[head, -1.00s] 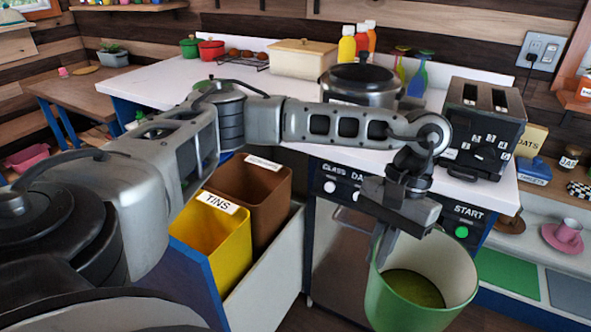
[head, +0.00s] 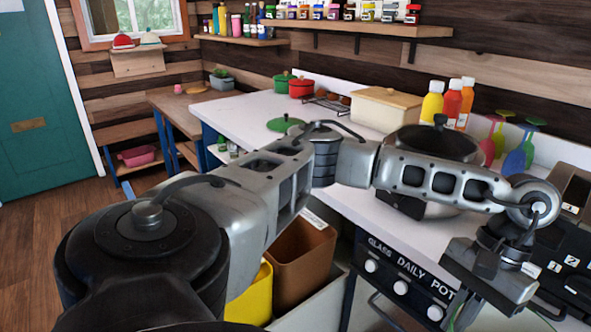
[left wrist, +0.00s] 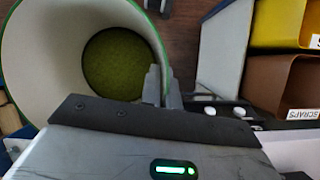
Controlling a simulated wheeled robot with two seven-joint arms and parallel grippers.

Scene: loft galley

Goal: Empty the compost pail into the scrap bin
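The compost pail (left wrist: 45,60) is light inside with a green rim. It fills the upper left of the left wrist view, with dark green compost (left wrist: 122,65) at its bottom. My left gripper (left wrist: 163,88) is shut on the pail's wall, one finger on each side. In the head view my left gripper (head: 466,310) is at the lower right, and the pail is almost wholly cut off by the bottom edge. The brown scrap bin (head: 302,262) stands left of the gripper; in the left wrist view it (left wrist: 265,82) carries a SCRAPS label. My right gripper is out of view.
A yellow bin (head: 252,298) stands beside the scrap bin, partly behind my arm. The white counter (head: 240,100) holds a large pot (head: 425,145), a cream bread box (head: 385,108), a green lid (head: 285,124) and bottles. A dark control panel (head: 405,278) is beside the gripper.

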